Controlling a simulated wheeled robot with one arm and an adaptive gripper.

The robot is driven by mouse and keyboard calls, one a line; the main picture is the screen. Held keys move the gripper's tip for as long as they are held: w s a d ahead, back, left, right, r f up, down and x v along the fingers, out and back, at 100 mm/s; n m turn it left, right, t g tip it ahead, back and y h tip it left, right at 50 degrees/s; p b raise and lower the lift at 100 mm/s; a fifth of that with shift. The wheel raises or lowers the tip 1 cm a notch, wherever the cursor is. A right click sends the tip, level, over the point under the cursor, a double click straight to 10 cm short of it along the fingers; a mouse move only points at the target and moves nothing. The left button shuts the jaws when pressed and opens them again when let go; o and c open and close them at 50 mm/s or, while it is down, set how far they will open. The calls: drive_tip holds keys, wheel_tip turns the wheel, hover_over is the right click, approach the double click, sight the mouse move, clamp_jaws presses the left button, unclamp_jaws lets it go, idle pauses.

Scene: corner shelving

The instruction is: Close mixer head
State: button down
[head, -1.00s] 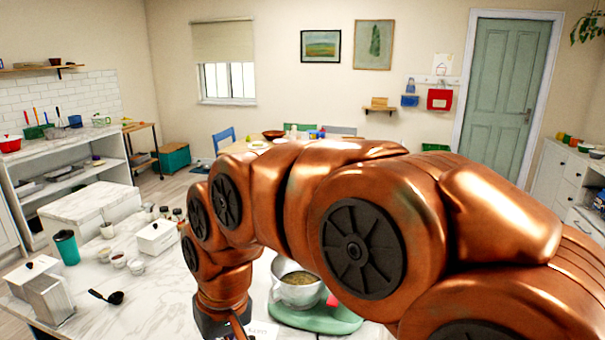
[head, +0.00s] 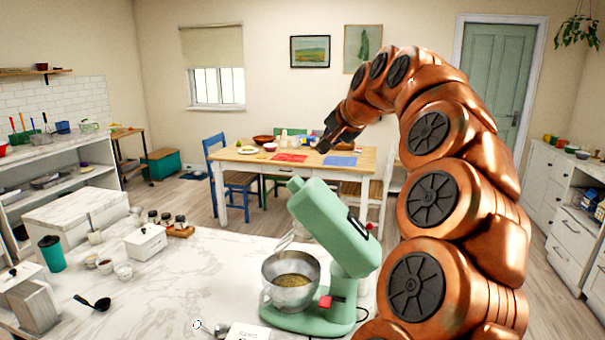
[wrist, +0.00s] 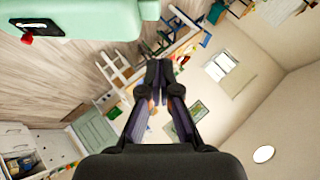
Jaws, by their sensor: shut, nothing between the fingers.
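The green stand mixer (head: 335,245) stands on the marble counter in the head view. Its head is tilted up, raised above the steel bowl (head: 291,278), which holds a brownish-green mixture. A whisk hangs from the raised head above the bowl. My gripper (head: 322,149) is up and beyond the mixer head in the picture, apart from it, with the dining table behind it. In the wrist view my gripper (wrist: 158,68) has its fingers together and empty. The green mixer head (wrist: 90,18) shows at the top left there, with a red knob.
The marble counter (head: 180,285) carries a black ladle (head: 93,302), small bowls, a white box (head: 146,242), spice jars and a teal cup (head: 52,254). A dining table (head: 235,160) with chairs stands beyond. Space above the counter left of the mixer is clear.

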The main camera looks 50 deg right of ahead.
drive_tip(key=d, duration=0.1)
drive_tip(key=p, duration=0.4)
hover_over(302, 186)
drive_tip(key=s+d, duration=0.2)
drive_tip(key=f, duration=0.6)
drive_tip(key=shift+w, duration=0.25)
drive_tip(key=shift+w+a+f+p, duration=0.1)
drive_tip(key=shift+w+f+p, duration=0.05)
drive_tip(key=shift+f+p, duration=0.15)
drive_tip(key=shift+a+f, duration=0.25)
drive_tip(key=shift+f, duration=0.05)
drive_tip(key=shift+w+a+f+p, duration=0.25)
drive_tip(key=shift+w+f+p, duration=0.15)
drive_tip(key=shift+f, duration=0.1)
drive_tip(key=shift+w+a+f+p, duration=0.25)
drive_tip(key=shift+f+p, duration=0.1)
drive_tip(key=shift+f, duration=0.1)
drive_tip(key=shift+w+f, duration=0.1)
drive_tip(key=shift+f, duration=0.05)
